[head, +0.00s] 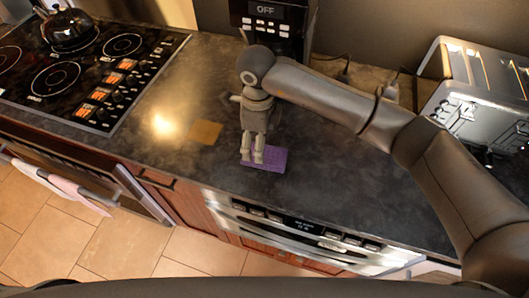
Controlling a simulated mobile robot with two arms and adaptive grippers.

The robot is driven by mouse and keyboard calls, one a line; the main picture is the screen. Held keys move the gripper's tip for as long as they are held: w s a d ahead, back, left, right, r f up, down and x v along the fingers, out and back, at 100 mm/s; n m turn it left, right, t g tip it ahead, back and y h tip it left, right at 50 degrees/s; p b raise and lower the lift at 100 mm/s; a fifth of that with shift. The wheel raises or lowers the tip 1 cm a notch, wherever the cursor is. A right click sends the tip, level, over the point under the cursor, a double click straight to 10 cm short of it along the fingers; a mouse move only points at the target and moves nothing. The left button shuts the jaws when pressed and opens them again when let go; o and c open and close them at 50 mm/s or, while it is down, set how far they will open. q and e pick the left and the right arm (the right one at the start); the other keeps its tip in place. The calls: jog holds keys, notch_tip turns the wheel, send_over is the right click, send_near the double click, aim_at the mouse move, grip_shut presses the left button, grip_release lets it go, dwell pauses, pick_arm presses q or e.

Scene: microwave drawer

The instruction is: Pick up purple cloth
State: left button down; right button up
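The purple cloth (273,160) is a small, flat rectangle on the dark countertop, near its front edge, in the middle of the head view. My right gripper (252,158) points down over the left part of the cloth, with its fingertips at or just above it. The two fingers look close together with a narrow gap; whether cloth is pinched between them cannot be told. The fingers cover part of the cloth's left side. My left gripper is not in view.
A flat tan square (206,132) lies left of the cloth. A cooktop (85,70) with a kettle (68,29) is at the left. A black appliance (272,22) stands behind, and a shiny toaster (470,105) is at the right. Bare counter (180,160) lies between.

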aim_at(275, 157)
jog(key=shift+f, duration=0.35)
jog(key=f+p, duration=0.3)
jog(key=f, duration=0.1)
jog(key=shift+s+d, duration=0.25)
jog(key=shift+f, duration=0.25)
jog(key=shift+w+f, duration=0.15)
jog(key=shift+c, duration=0.5)
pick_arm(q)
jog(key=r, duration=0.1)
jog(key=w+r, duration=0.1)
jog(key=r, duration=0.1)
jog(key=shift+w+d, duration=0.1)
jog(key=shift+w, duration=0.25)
pick_arm(e)
jog(key=c, duration=0.9)
